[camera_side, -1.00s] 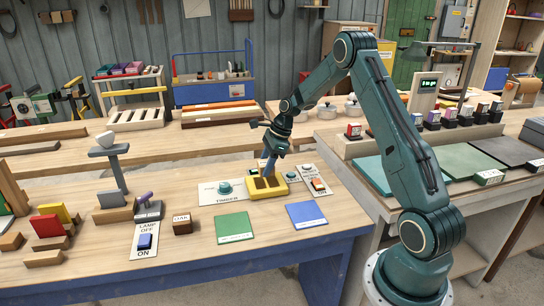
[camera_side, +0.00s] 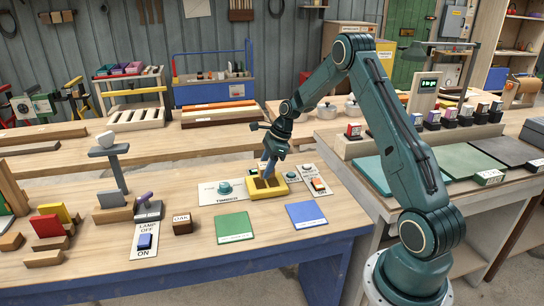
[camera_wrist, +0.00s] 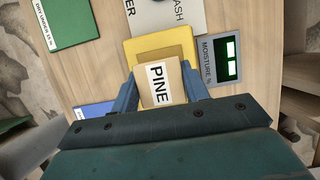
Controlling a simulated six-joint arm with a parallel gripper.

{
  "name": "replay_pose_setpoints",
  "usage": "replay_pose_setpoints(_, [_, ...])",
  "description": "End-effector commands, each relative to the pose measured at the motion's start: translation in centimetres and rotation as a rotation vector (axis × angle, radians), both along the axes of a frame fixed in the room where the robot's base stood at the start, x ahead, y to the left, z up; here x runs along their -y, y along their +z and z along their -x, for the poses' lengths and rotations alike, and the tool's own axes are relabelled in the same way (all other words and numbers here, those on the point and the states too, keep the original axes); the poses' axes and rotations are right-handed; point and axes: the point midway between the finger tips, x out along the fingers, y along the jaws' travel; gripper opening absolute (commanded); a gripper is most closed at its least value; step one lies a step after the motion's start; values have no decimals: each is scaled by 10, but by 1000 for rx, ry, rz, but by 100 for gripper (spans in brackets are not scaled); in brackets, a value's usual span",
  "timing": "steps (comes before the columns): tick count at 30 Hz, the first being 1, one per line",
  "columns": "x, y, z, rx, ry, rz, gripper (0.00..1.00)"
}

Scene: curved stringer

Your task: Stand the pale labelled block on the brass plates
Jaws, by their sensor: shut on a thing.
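The pale block labelled PINE (camera_wrist: 160,84) is between the two blue fingers of my gripper (camera_wrist: 163,95) in the wrist view. My gripper is shut on it. In the side view my gripper (camera_side: 267,168) points down over the yellow holder (camera_side: 271,193), and the block is mostly hidden. The yellow holder also shows in the wrist view (camera_wrist: 131,49), with a brass-coloured surface (camera_wrist: 163,53) partly covered by the block. I cannot tell whether the block touches the plates. A grey moisture display (camera_wrist: 207,72) with a lit green screen sits beside the holder.
A dark OAK block (camera_side: 182,224) stands to the left on the bench. A green card (camera_side: 234,226) and a blue card (camera_side: 306,215) lie in front of the holder. A TIMBER panel (camera_side: 207,193) is left of it. Bare bench lies between the cards.

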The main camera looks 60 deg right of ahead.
Motion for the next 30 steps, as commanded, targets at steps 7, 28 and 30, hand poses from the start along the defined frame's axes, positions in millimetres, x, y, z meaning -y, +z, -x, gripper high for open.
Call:
replay_pose_setpoints(7, [0,-5,0,0,0,0,22])
replay_pose_setpoints(28, [0,-17,0,0,1,0,22])
replay_pose_setpoints(30, [0,-18,0,0,1,0,22])
